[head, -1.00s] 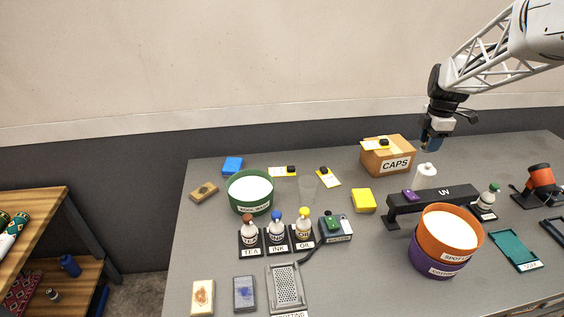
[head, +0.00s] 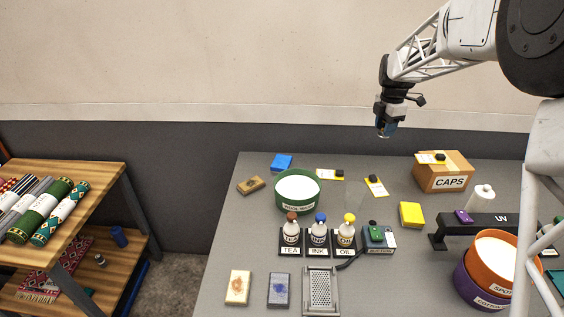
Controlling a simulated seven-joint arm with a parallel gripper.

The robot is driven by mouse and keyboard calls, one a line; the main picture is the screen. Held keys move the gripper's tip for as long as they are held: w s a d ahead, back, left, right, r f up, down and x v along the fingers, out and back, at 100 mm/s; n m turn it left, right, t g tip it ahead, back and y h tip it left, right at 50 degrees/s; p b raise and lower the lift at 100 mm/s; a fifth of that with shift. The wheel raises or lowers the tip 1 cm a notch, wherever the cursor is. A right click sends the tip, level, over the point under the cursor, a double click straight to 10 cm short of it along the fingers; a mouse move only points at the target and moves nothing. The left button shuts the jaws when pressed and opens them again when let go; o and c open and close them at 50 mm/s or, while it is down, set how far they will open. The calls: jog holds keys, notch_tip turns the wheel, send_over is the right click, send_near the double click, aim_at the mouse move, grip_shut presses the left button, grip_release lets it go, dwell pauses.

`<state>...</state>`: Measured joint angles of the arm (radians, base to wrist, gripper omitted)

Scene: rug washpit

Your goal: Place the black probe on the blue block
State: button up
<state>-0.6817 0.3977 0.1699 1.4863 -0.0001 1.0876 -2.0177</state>
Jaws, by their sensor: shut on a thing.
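My gripper (head: 384,131) is raised in the air above and behind the table's back edge, in front of the wall. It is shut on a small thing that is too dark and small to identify. The blue block (head: 281,162) lies flat at the table's back left corner, with its top bare. My gripper is well to its right and above it, not touching. A black, handle-like piece (head: 350,261) lies beside the small meter (head: 379,238); I cannot tell whether this is the black probe.
A green tub (head: 317,202) with white contents and a brown block (head: 251,185) stand near the blue block. The CAPS box (head: 442,182) stands farther right. Bottles (head: 318,236) stand in the middle.

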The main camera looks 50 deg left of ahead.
jog(key=s+a+n, duration=0.1)
jog(key=s+a, duration=0.3)
jog(key=a, duration=0.4)
jog(key=s+a+n, duration=0.2)
jog(key=s+a, duration=0.2)
jog(key=a, duration=0.4)
jog(key=n, duration=0.2)
send_over(282, 161)
jog(key=f, duration=0.1)
jog(key=shift+f, duration=2.65)
jog(key=shift+f, duration=0.1)
jog(key=shift+f, duration=3.05)
jog(key=shift+f, duration=1.85)
jog(key=shift+f, duration=0.15)
